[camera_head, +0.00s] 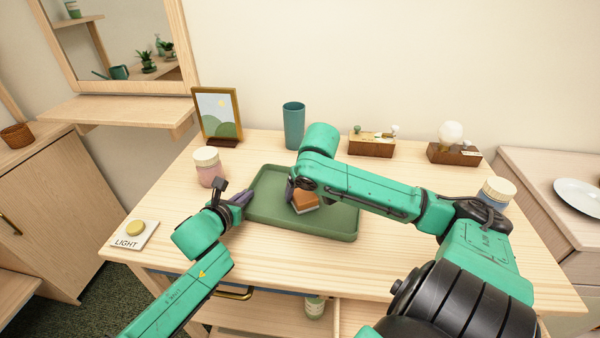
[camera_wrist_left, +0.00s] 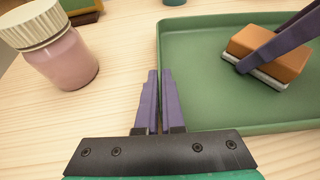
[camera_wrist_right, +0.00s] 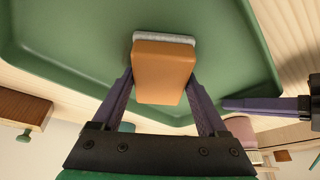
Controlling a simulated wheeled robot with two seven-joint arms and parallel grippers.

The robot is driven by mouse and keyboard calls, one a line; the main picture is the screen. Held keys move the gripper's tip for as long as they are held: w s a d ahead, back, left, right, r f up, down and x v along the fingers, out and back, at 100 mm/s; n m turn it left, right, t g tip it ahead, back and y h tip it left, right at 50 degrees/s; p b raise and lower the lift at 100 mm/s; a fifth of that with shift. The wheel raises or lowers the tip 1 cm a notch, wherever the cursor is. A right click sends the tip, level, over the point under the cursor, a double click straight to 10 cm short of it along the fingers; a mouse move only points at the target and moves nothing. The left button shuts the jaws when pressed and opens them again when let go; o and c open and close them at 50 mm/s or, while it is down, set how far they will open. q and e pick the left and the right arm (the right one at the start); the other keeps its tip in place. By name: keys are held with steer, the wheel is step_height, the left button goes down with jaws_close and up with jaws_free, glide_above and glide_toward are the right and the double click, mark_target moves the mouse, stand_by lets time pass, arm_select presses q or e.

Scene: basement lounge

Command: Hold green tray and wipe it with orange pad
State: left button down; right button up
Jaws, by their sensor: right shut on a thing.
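The green tray (camera_head: 325,226) lies on the wooden table; it also shows in the left wrist view (camera_wrist_left: 196,75) and the right wrist view (camera_wrist_right: 75,45). My left gripper (camera_head: 243,197) is at the tray's left rim, its fingers (camera_wrist_left: 160,75) nearly together with the rim running between them. The orange pad (camera_head: 305,202) has a pale underside and sits over the tray's middle; it also shows in the left wrist view (camera_wrist_left: 272,52). My right gripper (camera_head: 292,190) is shut on the pad (camera_wrist_right: 163,72), one finger on each side. Whether the pad's underside touches the tray floor is hard to tell.
A pink jar (camera_head: 208,168) stands left of the tray, close to my left gripper. A teal cup (camera_head: 293,125), a picture frame (camera_head: 218,116) and two wooden boxes (camera_head: 372,145) (camera_head: 453,153) line the back. A light button (camera_head: 135,232) is at the front left.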

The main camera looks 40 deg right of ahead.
steer(key=shift+s+d+f, duration=0.1)
steer(key=shift+s+d, duration=0.25)
steer(key=shift+s, duration=0.35)
steer(key=r, duration=0.3)
steer(key=shift+s+d+r, duration=0.15)
steer(key=shift+s+d, duration=0.1)
steer(key=shift+r, duration=2.5)
arm_select(q)
steer(key=c, duration=1)
jaws_free()
steer(key=shift+o, duration=0.2)
steer(key=v, duration=1.2)
steer(key=shift+a, duration=0.1)
steer(key=shift+f, duration=0.1)
